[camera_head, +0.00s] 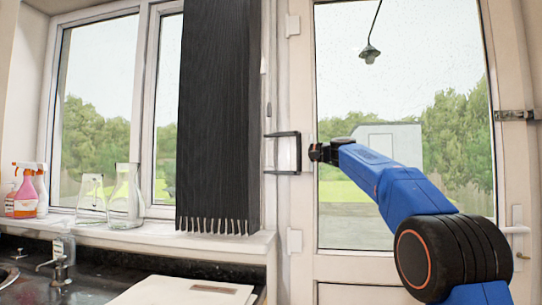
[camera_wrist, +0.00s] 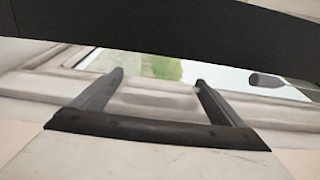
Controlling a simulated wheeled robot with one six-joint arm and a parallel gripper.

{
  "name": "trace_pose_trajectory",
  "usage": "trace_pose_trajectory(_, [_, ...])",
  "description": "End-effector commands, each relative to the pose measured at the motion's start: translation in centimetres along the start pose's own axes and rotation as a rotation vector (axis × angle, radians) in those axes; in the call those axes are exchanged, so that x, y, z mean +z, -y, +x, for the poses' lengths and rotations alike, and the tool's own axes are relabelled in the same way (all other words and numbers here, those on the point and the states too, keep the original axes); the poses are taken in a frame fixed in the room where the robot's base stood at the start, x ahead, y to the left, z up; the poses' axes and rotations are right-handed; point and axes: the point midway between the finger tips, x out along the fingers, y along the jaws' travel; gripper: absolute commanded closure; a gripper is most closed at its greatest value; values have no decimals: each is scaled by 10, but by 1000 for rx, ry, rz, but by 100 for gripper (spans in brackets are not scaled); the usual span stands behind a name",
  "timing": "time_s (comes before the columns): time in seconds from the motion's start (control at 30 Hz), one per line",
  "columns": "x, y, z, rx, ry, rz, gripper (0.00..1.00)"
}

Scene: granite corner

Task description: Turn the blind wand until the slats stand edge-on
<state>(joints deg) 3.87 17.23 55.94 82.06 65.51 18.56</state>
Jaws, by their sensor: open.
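The dark blind (camera_head: 219,100) hangs in front of the window as a narrow stack with a fringed lower edge. In the wrist view it seems to be the dark band (camera_wrist: 150,28) across the top. A small dark piece beside its right edge (camera_head: 268,109) looks like the wand's lower end; it also shows in the wrist view (camera_wrist: 265,80). The rest of the wand cannot be made out. My gripper (camera_head: 268,153) is open, below that piece and just right of the blind. In the wrist view nothing sits between the fingers (camera_wrist: 158,78).
Spray bottles (camera_head: 27,190) and clear glass vessels (camera_head: 125,200) stand on the sill left of the blind. A soap dispenser (camera_head: 63,250) is by the sink. A pale board (camera_head: 185,292) lies on the dark counter. A glazed door (camera_head: 400,150) is behind my arm.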

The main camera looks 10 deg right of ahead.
Motion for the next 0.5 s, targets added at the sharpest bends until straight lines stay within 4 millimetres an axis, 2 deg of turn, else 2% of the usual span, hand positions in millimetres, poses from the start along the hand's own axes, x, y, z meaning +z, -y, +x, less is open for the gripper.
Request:
trace_pose_trajectory(0.17, [-1,0,-27,0,-3,-1,7])
trace_pose_trajectory(0.5, [-1,0,-95,0,-4,-1,7])
